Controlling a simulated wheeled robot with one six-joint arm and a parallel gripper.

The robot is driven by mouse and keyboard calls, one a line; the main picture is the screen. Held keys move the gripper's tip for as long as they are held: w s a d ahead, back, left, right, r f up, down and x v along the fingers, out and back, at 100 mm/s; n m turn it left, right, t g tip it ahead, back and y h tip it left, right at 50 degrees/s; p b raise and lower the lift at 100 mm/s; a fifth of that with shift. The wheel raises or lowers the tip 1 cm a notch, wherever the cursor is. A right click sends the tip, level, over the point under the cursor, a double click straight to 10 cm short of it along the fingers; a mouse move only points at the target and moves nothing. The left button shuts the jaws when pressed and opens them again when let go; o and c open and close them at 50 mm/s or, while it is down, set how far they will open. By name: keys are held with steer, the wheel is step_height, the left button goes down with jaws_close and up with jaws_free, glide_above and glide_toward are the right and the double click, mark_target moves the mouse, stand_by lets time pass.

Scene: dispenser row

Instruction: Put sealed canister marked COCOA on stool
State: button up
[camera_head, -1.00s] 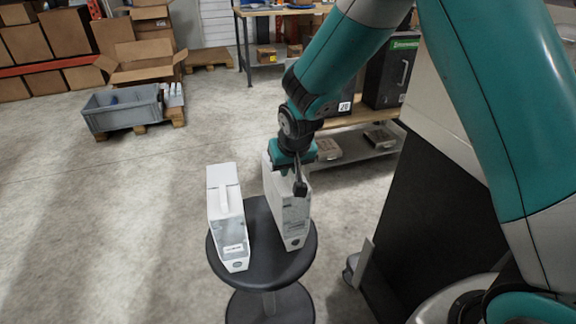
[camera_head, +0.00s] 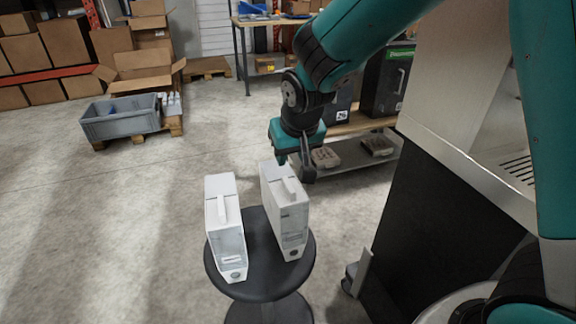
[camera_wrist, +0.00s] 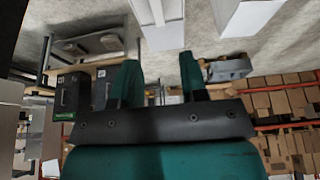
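Two tall white canisters stand upright on the round black stool (camera_head: 272,286). The right canister (camera_head: 291,222) and the left canister (camera_head: 227,245) are apart, each with a handle on top and a small label too small to read, so I cannot tell which is COCOA. My gripper (camera_head: 295,168) is just above the top of the right canister, apart from it. In the wrist view, my gripper's two fingers (camera_wrist: 160,80) are spread with nothing held between them. The right canister (camera_wrist: 158,20) shows at the top centre there, and the left canister (camera_wrist: 246,14) at the top right.
A tall pale and black cabinet (camera_head: 445,135) stands close on the right. A low shelf unit (camera_head: 355,150) with black containers (camera_head: 388,85) is behind the stool. A grey crate (camera_head: 120,117) on a pallet and cardboard boxes (camera_head: 65,45) stand at the back left. Floor left of the stool is clear.

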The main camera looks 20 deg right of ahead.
steer(key=s+a+r+n+g+y, duration=0.1)
steer(key=s+r+n, duration=0.1)
steer(key=s, duration=0.6)
steer(key=s+a+r+n+g+y, duration=0.1)
steer(key=s+r+n+g, duration=0.1)
steer(key=s, duration=0.7)
steer(key=s+a+r+n+g+y, duration=0.1)
steer(key=s+r+n+y, duration=0.1)
steer(key=s, duration=0.6)
step_height(320, 180, up, 3)
steer(key=shift+s+a+f+n+g, duration=0.15)
steer(key=shift+s+a+n+g, duration=0.2)
steer(key=shift+n, duration=0.25)
